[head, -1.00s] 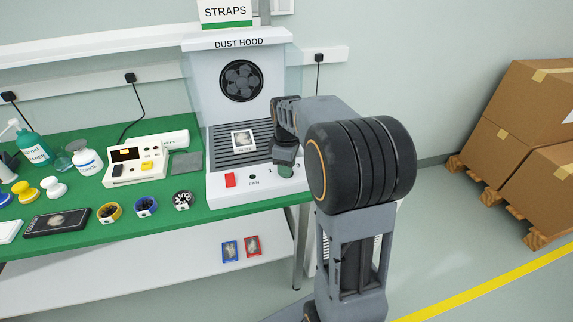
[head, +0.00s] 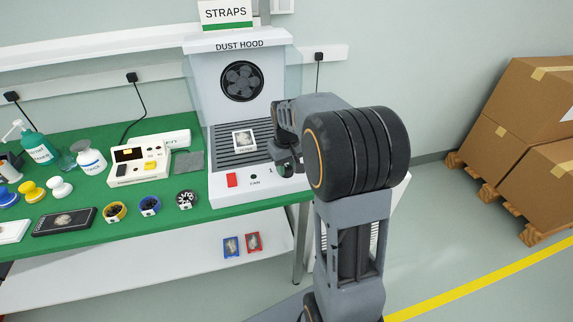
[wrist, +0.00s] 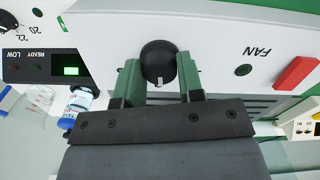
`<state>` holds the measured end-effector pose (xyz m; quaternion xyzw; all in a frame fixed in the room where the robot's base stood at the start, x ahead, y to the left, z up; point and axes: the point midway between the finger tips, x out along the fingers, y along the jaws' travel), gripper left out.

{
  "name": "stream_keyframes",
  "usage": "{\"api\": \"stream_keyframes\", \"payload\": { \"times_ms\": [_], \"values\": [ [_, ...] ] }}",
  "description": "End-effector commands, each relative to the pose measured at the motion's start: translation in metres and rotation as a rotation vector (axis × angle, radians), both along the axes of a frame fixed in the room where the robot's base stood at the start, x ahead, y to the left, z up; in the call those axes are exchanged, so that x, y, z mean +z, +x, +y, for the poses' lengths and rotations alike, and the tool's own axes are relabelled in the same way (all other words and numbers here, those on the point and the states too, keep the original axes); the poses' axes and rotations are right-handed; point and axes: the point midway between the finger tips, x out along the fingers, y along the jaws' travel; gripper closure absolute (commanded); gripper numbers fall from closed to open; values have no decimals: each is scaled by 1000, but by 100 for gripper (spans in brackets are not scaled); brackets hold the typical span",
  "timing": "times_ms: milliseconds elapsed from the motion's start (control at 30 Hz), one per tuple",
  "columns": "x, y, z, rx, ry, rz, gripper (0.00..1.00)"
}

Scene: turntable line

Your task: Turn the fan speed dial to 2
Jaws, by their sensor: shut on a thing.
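The fan speed dial (wrist: 158,60) is a round black knob with a white pointer line on the white front panel of the dust hood, beside the FAN label (wrist: 264,51). In the wrist view my gripper (wrist: 159,72) has its two green-tipped fingers on either side of the knob, shut on it. The pointer line shows at the knob's edge toward my gripper. In the head view my gripper (head: 290,168) is at the right of the hood's front panel (head: 222,192) and hides the dial and most of its numbers; a 1 shows.
A red switch (head: 232,180) and a small dark round indicator (head: 253,176) are left of the dial. A filter square (head: 244,141) lies on the hood's grille. A device with a green display (wrist: 71,71) is close by in the wrist view. Boxes (head: 540,110) stand at right.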

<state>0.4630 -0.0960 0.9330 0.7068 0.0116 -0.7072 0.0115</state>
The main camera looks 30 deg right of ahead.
Motion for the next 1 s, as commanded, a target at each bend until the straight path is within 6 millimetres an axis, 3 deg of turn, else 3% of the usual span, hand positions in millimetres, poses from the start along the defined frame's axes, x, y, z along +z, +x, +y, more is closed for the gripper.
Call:
{"api": "stream_keyframes", "payload": {
  "times_ms": [800,833,1000],
  "values": [
    [1,1,0,-102,-1,-3,89],
    [1,1,0,-102,-1,-3,63],
    [1,0,0,-102,0,-2,47]
  ]
}}
